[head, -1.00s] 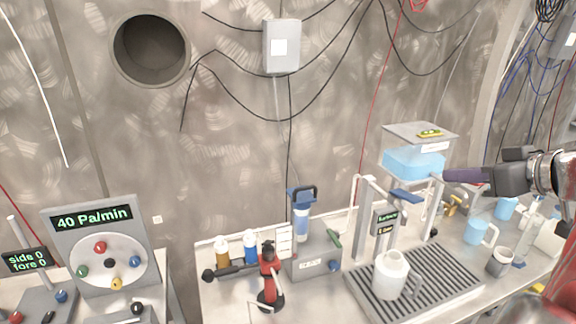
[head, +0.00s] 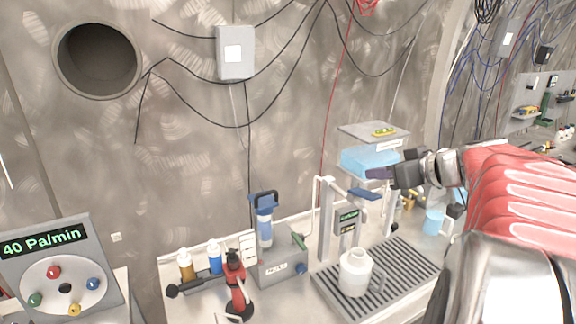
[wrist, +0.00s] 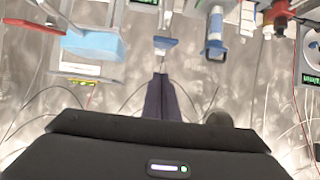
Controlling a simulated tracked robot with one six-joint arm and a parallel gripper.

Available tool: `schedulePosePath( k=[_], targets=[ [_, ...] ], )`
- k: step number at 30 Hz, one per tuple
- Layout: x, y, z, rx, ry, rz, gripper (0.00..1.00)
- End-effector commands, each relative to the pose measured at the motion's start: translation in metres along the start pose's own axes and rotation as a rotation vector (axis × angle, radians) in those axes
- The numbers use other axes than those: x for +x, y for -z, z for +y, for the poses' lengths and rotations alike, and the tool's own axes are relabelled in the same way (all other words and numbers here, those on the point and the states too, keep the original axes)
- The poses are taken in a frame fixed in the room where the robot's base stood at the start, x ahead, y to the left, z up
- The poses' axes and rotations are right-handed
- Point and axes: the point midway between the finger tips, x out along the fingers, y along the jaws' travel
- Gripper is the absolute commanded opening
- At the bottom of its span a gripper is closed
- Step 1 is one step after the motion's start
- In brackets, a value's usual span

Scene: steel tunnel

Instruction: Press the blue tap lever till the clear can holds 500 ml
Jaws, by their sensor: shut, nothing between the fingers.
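The blue tap lever (head: 364,194) juts from the tap stand (head: 326,215), below the front of a clear tank of blue water (head: 370,162). The pale, clear can (head: 355,275) with a side handle stands upright on the drip grate under the tap; its water level cannot be read. My gripper (head: 369,173) is shut and empty, its dark purple fingertips just above the lever in the head view. In the wrist view, which looks upside down, the closed fingers (wrist: 160,78) point at the lever (wrist: 165,43), with a small gap in the picture; contact cannot be told.
A small display (head: 348,217) on the stand is too small to read. A blue-topped filter (head: 264,220), bottles (head: 186,265) and a red device (head: 236,285) stand left of the grate (head: 400,270). A blue mug (head: 434,221) is at the right, partly near my arm.

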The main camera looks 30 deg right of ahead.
Motion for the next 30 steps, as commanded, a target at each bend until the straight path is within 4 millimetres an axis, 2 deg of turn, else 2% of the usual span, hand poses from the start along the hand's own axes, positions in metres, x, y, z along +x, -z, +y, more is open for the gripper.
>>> schedulePosePath(
  k=[9,23,29,30],
  targets=[
    [0.010,-0.033,0.001,0.002,-0.002,0.000,0.00],
    [0.011,-0.040,0.001,0.001,-0.003,0.000,0.00],
    [0.011,-0.060,0.001,0.006,-0.002,-0.001,0.00],
    [0.011,-0.059,0.001,0.002,-0.003,0.000,0.00]
  ],
)
